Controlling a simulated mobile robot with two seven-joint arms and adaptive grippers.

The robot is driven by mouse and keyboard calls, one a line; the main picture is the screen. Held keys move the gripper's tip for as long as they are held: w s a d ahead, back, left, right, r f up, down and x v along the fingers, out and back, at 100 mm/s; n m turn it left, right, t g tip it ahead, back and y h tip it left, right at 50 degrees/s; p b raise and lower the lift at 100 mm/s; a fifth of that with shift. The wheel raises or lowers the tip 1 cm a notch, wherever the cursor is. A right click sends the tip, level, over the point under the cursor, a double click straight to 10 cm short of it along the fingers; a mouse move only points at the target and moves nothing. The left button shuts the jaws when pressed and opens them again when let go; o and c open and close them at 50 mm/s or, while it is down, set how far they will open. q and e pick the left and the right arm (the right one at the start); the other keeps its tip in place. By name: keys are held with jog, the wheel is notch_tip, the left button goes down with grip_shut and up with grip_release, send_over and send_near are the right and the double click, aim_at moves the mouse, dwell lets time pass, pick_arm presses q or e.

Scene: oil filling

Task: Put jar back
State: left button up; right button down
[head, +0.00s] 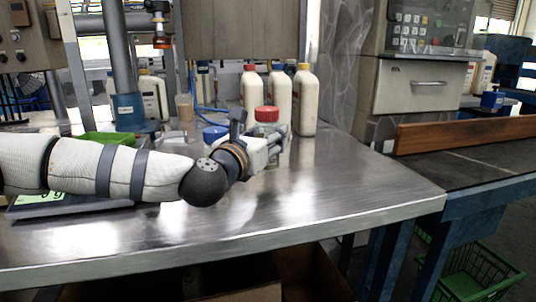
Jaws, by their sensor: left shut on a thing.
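A jar with a red lid (267,114) is at the end of my left arm, above or on the middle of the steel table. My left gripper (277,140) is shut on the jar, and its fingers and wrist hide most of the jar body. I cannot tell whether the jar touches the table. My right gripper is not in view.
Several white bottles (304,98) stand close behind the jar at the back of the steel table (330,190). A blue lid (215,132) shows left of the jar. A green tray (105,138) lies behind my arm. The table's right part is clear.

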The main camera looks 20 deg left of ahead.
pick_arm(q)
jog(key=shift+w+d+f+b, duration=0.1)
jog(key=shift+f+b, duration=0.05)
jog(key=shift+f, duration=0.85)
jog(key=shift+w+d+f+b, duration=0.1)
jog(key=shift+f+b, duration=0.05)
jog(key=shift+f, duration=0.85)
jog(key=o, duration=1)
jog(key=shift+f, duration=0.1)
jog(key=shift+c, duration=0.2)
jog(key=o, duration=0.4)
jog(key=shift+r, duration=0.25)
jog(key=shift+s+a, duration=0.1)
jog(key=shift+s, duration=0.2)
jog(key=s, duration=0.7)
jog(key=s+a, duration=0.1)
jog(key=s, duration=0.3)
jog(key=shift+s, duration=0.2)
